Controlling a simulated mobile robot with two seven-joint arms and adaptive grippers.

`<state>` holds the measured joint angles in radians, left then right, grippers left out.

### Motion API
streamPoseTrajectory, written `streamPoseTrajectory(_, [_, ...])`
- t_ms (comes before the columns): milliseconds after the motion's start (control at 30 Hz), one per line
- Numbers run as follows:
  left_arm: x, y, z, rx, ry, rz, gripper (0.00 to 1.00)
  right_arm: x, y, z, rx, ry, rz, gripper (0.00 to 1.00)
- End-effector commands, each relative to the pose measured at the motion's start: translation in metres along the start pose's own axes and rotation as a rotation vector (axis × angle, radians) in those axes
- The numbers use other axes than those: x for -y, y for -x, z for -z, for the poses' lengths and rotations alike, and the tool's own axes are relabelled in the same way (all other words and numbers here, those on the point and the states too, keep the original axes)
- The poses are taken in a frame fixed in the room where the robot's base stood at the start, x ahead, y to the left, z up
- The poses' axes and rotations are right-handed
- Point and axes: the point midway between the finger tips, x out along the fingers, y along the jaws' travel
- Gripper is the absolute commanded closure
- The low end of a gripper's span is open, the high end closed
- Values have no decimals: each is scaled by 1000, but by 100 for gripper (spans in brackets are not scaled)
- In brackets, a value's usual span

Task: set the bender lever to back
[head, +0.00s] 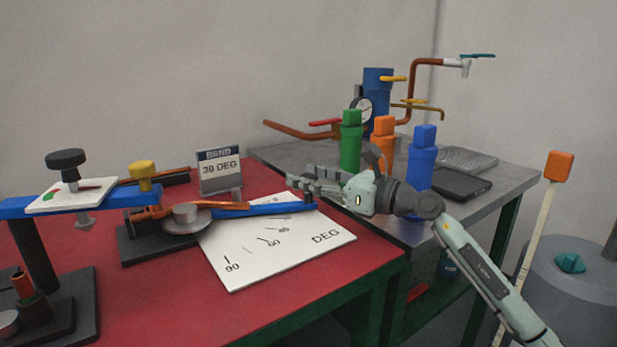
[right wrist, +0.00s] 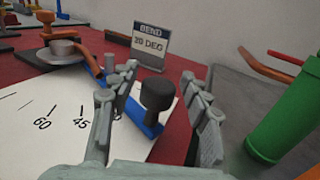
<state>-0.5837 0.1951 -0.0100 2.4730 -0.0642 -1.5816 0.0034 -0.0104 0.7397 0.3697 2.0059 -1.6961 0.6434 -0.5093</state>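The bender (head: 186,220) stands on the red table, with a round grey hub and a copper tube. Its blue lever (head: 262,209) points right across a white angle sheet marked in degrees. In the right wrist view the lever (right wrist: 143,119) ends in an upright black knob (right wrist: 157,93). My right gripper (head: 303,182) is at the lever's outer end. In the right wrist view its open fingers (right wrist: 160,80) stand on either side of the knob, with gaps visible. The gripper hides the knob in the head view. My left gripper is not in view.
Green (head: 351,145), orange (head: 383,142) and blue (head: 422,165) bottles stand on the grey bench close to my right gripper. A clamp with a black knob (head: 66,160) is at the left.

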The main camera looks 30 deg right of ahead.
Motion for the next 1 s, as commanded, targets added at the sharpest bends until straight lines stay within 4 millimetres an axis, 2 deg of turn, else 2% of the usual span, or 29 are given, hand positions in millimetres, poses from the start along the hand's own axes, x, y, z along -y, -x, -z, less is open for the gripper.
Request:
streamPoseTrajectory(267, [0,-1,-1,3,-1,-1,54,0,0,0,0,0,0,48])
streamPoseTrajectory(400, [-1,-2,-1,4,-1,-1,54,0,8,1,-1,-2,0,48])
streamPoseTrajectory(567, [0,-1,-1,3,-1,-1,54,0,35,2,-3,-3,1,48])
streamPoseTrajectory(800, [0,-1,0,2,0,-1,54,0,87,2,-2,-3,2,48])
streamPoseTrajectory(1000, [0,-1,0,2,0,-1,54,0,113,1,-1,-3,1,48])
